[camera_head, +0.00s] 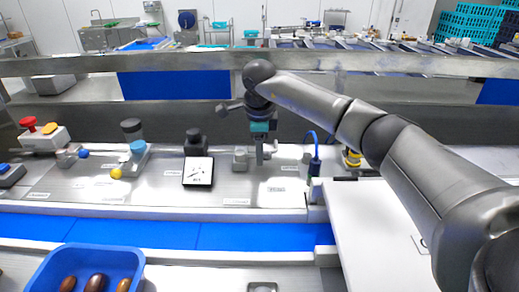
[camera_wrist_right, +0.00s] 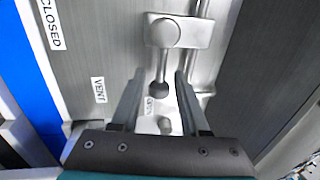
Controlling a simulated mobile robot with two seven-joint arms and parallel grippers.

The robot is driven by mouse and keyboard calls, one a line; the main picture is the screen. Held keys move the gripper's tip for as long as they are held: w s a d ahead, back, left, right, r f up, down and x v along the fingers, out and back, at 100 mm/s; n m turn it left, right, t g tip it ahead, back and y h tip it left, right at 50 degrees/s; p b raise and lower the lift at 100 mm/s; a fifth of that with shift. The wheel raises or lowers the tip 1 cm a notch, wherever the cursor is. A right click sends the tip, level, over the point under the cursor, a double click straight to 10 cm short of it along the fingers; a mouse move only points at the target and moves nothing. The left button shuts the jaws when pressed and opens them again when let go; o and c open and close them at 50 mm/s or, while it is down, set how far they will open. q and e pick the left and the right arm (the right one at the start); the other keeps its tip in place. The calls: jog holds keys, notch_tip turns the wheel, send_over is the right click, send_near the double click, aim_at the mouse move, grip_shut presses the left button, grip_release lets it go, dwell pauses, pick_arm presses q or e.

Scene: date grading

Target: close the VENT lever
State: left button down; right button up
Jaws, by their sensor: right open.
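The VENT lever (camera_wrist_right: 164,60) shows in the right wrist view as a silver arm on a light metal block, ending in a dark ball knob (camera_wrist_right: 159,90). The lever lies along the view, its knob toward a small OPEN label (camera_wrist_right: 148,105). A VENT label (camera_wrist_right: 99,90) and a CLOSED label (camera_wrist_right: 50,24) are on the panel to the left. My right gripper (camera_wrist_right: 160,82) is open, its fingertips on either side of the knob; contact cannot be told. In the head view my right gripper (camera_head: 262,158) is low over the panel, beside the lever's block (camera_head: 240,158). My left gripper is not in view.
A blue cable plug (camera_head: 315,165) is to the right. Other controls with red, yellow and blue knobs are farther left. A blue belt (camera_head: 160,232) and a blue tray of dates (camera_head: 50,262) are nearer me.

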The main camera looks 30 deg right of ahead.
jog(key=shift+c, duration=0.2)
grip_shut()
jog(key=shift+d, duration=0.15)
dwell(0.9)
